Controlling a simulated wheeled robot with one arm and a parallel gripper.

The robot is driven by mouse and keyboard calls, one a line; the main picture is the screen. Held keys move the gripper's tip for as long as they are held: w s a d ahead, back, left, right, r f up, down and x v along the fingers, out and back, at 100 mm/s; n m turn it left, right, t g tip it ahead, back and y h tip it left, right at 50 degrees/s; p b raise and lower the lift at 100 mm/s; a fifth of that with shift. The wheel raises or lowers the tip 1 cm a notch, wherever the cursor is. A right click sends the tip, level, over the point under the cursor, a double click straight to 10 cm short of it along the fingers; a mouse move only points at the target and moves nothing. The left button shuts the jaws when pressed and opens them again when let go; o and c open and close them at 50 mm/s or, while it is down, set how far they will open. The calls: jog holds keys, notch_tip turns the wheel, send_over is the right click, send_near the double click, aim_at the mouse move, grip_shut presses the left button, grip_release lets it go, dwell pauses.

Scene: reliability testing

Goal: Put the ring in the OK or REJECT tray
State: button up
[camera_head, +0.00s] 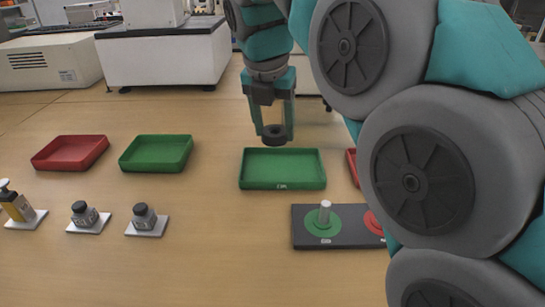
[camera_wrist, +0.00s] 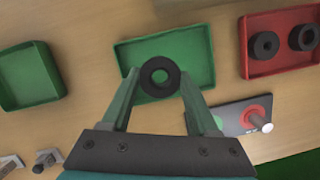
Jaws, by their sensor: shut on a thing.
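My gripper (camera_head: 275,130) is shut on a black ring (camera_head: 275,139). In the wrist view the ring (camera_wrist: 147,70) sits between the fingertips (camera_wrist: 160,80), its hole facing the camera. The gripper holds it raised, near the back edge of the middle green tray (camera_head: 282,172). In the wrist view the ring appears over this green tray (camera_wrist: 190,45), which looks empty. The tray's front label is too small to read. A red tray (camera_head: 352,166) to its right is mostly hidden by my arm. In the wrist view this red tray (camera_wrist: 280,70) holds two black rings (camera_wrist: 264,45).
A dark board (camera_head: 305,238) with a pale peg (camera_head: 325,211) on a green disc and a red disc stands in front. Another green tray (camera_head: 157,153) and red tray (camera_head: 70,153) lie left, looking empty. Small bottles (camera_head: 84,214) on white stands are front left.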

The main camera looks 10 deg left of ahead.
aim_at(271, 135)
jog(key=shift+f, duration=3.55)
jog(key=o, duration=1.3)
jog(key=shift+f, duration=0.1)
jog(key=shift+o, duration=0.2)
jog(key=v, duration=1.1)
jog(key=shift+s+r, duration=0.2)
jog(key=shift+r, duration=0.4)
jog(key=shift+s, duration=0.1)
